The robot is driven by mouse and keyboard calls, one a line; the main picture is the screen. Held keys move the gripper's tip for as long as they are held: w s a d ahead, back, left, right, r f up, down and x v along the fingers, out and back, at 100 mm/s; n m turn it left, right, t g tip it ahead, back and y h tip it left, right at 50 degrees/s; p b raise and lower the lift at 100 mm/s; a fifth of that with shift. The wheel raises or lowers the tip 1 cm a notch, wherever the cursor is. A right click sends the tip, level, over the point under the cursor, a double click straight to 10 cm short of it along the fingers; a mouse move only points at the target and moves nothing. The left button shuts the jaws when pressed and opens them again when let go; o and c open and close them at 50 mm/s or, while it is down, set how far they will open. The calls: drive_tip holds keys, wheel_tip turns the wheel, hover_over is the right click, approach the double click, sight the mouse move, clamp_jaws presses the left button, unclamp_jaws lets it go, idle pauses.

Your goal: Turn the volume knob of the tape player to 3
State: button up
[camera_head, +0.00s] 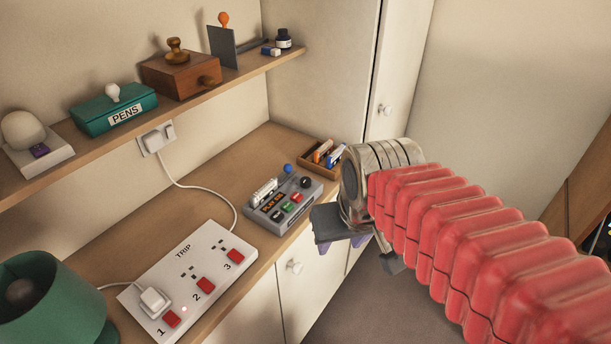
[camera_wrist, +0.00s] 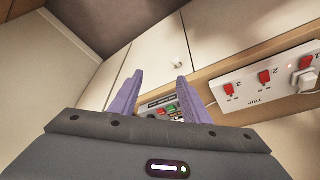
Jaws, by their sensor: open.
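The tape player (camera_head: 277,217) is a grey box on the wooden desk, with red, green and dark buttons and an orange-lettered label. A round black knob (camera_head: 305,182) is at its right end and a blue ball-topped part (camera_head: 288,168) stands at its back. The number the knob points to is too small to read. My gripper (camera_head: 342,246) is open and empty, to the right of the player and off the desk's front edge, apart from it. In the wrist view, the tape player (camera_wrist: 172,109) shows partly between and behind the purple fingers (camera_wrist: 160,78).
A white TRIP socket strip (camera_head: 205,262) with red switches and a plug lies left of the player. A small wooden tray (camera_head: 312,168) of pens is behind it. A shelf (camera_head: 190,105) overhangs the desk. A green lamp (camera_head: 45,300) stands front left.

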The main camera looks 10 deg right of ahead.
drive_tip(key=w+n+g, duration=0.2)
drive_tip(key=w, duration=0.9)
wheel_tip(320, 180, up, 5)
drive_tip(key=n+g, duration=0.1)
drive_tip(key=n, duration=1.1)
hover_over(305, 180)
drive_tip(key=shift+s+r+n+g, duration=0.1)
drive_tip(key=shift+s+n+g, duration=0.05)
drive_tip(key=shift+n, duration=0.4)
drive_tip(key=shift+s+r+n+g, duration=0.1)
drive_tip(key=shift+n+g, duration=0.05)
drive_tip(key=shift+n, duration=0.4)
drive_tip(key=f, duration=1.4)
drive_tip(key=shift+w, duration=0.25)
drive_tip(key=shift+c, duration=0.3)
